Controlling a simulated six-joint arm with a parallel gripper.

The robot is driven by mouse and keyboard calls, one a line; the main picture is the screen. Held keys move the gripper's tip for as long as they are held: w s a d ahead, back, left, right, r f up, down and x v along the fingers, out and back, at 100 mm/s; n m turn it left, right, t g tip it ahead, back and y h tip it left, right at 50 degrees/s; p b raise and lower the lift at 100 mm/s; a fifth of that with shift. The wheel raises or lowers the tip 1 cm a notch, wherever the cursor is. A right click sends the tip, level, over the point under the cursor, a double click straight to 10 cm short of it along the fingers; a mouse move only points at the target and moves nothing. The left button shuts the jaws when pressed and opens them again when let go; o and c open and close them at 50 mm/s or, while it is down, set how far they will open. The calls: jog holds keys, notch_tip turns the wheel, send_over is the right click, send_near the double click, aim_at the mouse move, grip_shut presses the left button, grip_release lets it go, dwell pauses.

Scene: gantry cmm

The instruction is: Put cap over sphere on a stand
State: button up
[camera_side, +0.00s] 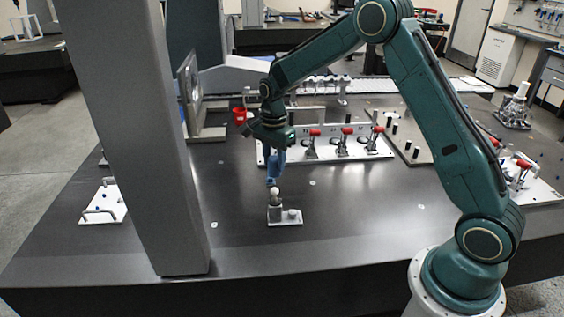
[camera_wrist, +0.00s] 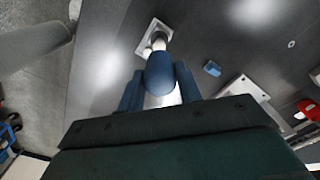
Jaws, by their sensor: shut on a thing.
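My gripper (camera_side: 273,178) points down over the stand in the side view, and its blue fingers also show in the wrist view (camera_wrist: 160,84). It is shut on a blue rounded cap (camera_wrist: 160,74), which sits between the two fingers. In the side view the cap is hard to tell from the fingers. A white sphere (camera_side: 275,191) rests on top of the post of a light grey stand (camera_side: 292,221), just below the gripper. In the wrist view the sphere (camera_wrist: 158,42) is partly covered by the cap. I cannot tell whether cap and sphere touch.
A plate with several red-handled clamps (camera_side: 376,153) stands behind the gripper. A grey column (camera_side: 150,150) rises at left, beside a white plate with handles (camera_side: 104,206). A small blue block (camera_wrist: 212,68) lies right of the stand in the wrist view.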

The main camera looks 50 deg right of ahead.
aim_at(274, 158)
jog(key=shift+a+f, duration=0.1)
jog(key=shift+f, duration=0.35)
jog(key=shift+f, duration=4.1)
jog(key=shift+f, duration=0.35)
jog(key=o, duration=1)
notch_tip(274, 158, up, 14)
jog(key=shift+f, duration=0.1)
jog(key=shift+s, duration=0.1)
